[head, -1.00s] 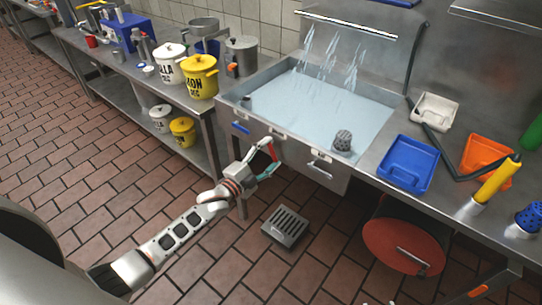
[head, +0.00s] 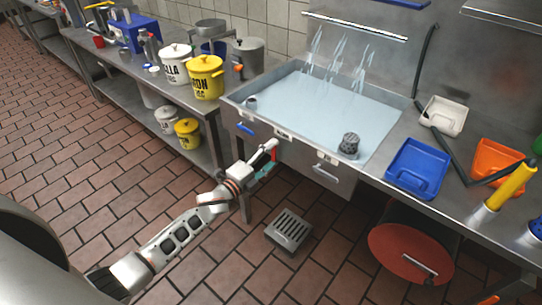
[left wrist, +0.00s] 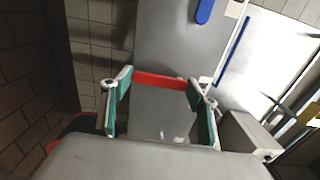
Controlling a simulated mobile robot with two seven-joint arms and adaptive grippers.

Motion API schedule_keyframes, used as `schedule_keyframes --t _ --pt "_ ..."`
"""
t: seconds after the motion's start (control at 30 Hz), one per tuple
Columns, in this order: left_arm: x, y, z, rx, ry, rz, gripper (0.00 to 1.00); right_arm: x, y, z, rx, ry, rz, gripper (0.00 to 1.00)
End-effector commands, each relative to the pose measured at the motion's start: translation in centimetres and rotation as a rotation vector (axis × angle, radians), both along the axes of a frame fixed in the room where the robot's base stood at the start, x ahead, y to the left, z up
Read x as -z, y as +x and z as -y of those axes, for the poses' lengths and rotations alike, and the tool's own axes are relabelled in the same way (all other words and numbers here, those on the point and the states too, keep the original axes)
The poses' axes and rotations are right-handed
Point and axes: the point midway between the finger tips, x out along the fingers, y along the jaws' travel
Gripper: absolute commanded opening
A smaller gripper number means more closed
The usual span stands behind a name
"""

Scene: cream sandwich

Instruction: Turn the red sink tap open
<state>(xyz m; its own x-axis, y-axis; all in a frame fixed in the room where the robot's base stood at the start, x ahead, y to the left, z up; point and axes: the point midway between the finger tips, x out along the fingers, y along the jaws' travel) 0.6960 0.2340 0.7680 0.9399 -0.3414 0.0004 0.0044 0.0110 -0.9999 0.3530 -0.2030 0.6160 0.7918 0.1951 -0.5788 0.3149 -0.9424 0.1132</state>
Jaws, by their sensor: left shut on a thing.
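The red tap handle (head: 274,155) is on the front panel of the sink (head: 340,105). My left gripper (head: 268,157) is at that panel, shut on the red handle. In the left wrist view the red handle (left wrist: 160,81) lies as a bar across the gap between the green-padded fingers. The blue tap handle (head: 245,129) is on the same panel, to the left and apart from the gripper; a blue handle also shows in the left wrist view (left wrist: 204,10). The handle's mount is hidden by the fingers. My right gripper is not in view.
The sink holds water, with several streams (head: 335,52) above it and a grey mesh cup (head: 349,144) at its front edge. A metal drawer-like handle (head: 326,173) is right of the gripper. A floor grate (head: 288,230) and a red round lid (head: 410,252) are below.

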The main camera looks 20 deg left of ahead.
Motion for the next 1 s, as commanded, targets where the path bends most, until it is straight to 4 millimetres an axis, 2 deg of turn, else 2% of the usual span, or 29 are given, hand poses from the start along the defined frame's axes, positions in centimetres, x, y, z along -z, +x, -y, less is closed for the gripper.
schedule_keyframes --t 0.23,0.27,0.3,0.73,0.87,1.0 --pt "0.1 0.0 0.0 0.001 0.009 0.001 0.2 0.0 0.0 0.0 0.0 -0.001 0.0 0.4" --pt "0.1 0.0 0.0 0.001 0.009 0.001 0.67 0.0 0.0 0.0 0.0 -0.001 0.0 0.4" --pt "0.1 0.0 0.0 0.001 0.008 0.001 0.76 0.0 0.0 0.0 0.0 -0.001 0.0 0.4" --pt "0.1 -0.5 -0.2 0.0 0.004 0.0 0.76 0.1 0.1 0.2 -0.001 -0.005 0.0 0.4" --pt "0.2 -2.0 -0.8 0.0 0.005 -0.001 0.76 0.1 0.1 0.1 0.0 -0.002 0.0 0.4" --pt "0.2 -4.7 -1.6 0.001 0.005 -0.001 0.76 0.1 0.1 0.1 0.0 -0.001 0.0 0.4"
